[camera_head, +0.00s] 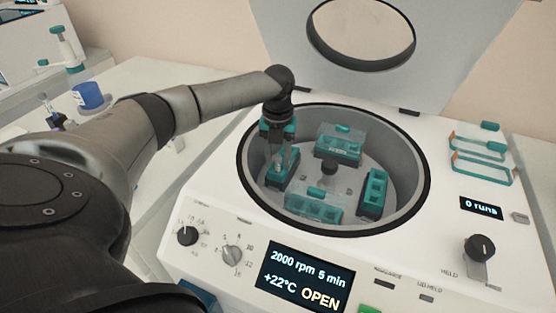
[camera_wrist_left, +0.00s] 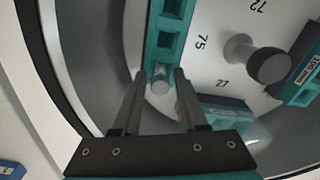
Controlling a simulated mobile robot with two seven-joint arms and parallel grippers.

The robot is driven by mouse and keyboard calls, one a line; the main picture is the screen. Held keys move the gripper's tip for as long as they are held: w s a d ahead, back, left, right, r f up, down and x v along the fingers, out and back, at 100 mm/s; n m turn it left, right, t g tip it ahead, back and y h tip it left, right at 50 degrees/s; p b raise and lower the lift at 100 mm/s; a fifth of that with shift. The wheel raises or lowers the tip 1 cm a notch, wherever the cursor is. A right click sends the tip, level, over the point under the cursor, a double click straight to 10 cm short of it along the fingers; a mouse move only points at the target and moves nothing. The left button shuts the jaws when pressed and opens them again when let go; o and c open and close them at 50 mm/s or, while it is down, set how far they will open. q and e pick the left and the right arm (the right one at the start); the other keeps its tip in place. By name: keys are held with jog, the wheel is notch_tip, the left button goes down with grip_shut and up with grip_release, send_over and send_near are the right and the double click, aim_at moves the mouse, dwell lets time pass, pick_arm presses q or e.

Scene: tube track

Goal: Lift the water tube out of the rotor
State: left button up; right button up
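The rotor (camera_head: 345,178) sits in the open round bowl of the centrifuge and carries several teal buckets. My left gripper (camera_head: 283,165) reaches down into the bowl over the left bucket (camera_head: 272,182). In the left wrist view my gripper (camera_wrist_left: 160,78) has its two fingers apart. The pale round top of a tube (camera_wrist_left: 160,86) shows between the fingertips, at the near end of the teal bucket (camera_wrist_left: 151,50). Dark gaps show on both sides of the tube, so the fingers do not appear to grip it. Its lower part is hidden. My right gripper is not in view.
Clear lids cover the back bucket (camera_head: 338,145) and the front bucket (camera_head: 314,206); the right bucket (camera_head: 373,193) is open. A hub knob (camera_head: 328,167) stands mid-rotor. The bowl rim (camera_head: 425,185) surrounds my gripper. The raised centrifuge lid (camera_head: 440,60) stands behind.

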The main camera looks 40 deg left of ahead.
pick_arm(q)
grip_shut()
notch_tip(320, 180, up, 10)
jog(key=shift+r+p, duration=0.1)
jog(key=shift+p, duration=1.05)
notch_tip(320, 180, up, 5)
jog(key=p, duration=0.6)
jog(key=shift+f, duration=0.2)
